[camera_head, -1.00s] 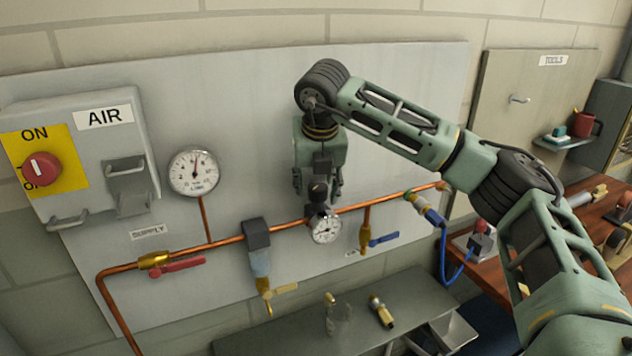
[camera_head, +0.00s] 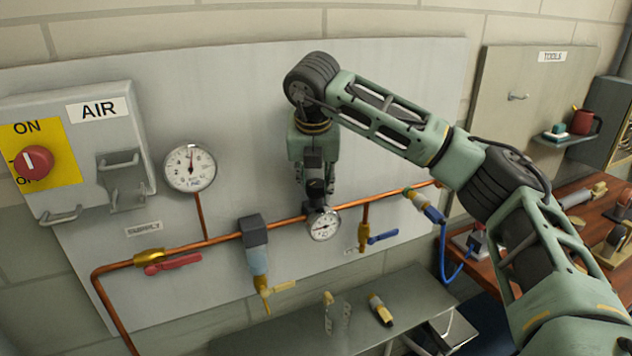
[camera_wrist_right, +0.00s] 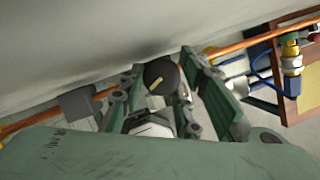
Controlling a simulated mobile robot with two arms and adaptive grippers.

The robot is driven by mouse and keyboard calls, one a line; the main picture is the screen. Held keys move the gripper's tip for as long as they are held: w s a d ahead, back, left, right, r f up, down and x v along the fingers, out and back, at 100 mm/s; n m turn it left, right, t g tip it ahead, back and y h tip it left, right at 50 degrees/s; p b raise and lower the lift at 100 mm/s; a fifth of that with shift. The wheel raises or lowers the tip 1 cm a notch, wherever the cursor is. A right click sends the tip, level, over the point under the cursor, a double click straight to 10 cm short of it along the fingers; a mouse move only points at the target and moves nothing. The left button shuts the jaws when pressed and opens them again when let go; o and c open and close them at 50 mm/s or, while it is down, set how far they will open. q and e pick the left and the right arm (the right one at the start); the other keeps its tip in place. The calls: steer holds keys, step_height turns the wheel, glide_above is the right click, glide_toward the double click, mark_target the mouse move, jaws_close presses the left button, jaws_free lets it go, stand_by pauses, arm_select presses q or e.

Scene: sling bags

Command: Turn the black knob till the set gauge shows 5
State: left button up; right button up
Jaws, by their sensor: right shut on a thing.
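The black knob (camera_wrist_right: 161,76) shows in the right wrist view between my right gripper's fingers, with a pale yellow mark on its top. My right gripper (camera_head: 316,186) comes down from above and is shut on the knob, which it mostly hides in the head view. The small set gauge (camera_head: 323,225) hangs just below the knob on the copper pipe. Its face is turned to the head camera, but its needle and figures are too small to read surely. My left gripper is not in view.
A larger supply gauge (camera_head: 190,168) stands to the left on its own pipe. A red-handled valve (camera_head: 172,264), a filter with a clear bowl (camera_head: 258,260) and a blue-handled valve (camera_head: 382,237) sit along the copper pipe. A grey shelf (camera_head: 240,345) lies below.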

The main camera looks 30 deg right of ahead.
steer(key=o, duration=0.9)
steer(key=shift+w+a, duration=0.1)
steer(key=shift+a, duration=0.05)
steer(key=shift+o, duration=0.6)
steer(key=shift+a, duration=0.15)
steer(key=shift+r, duration=0.45)
steer(key=v, duration=1.1)
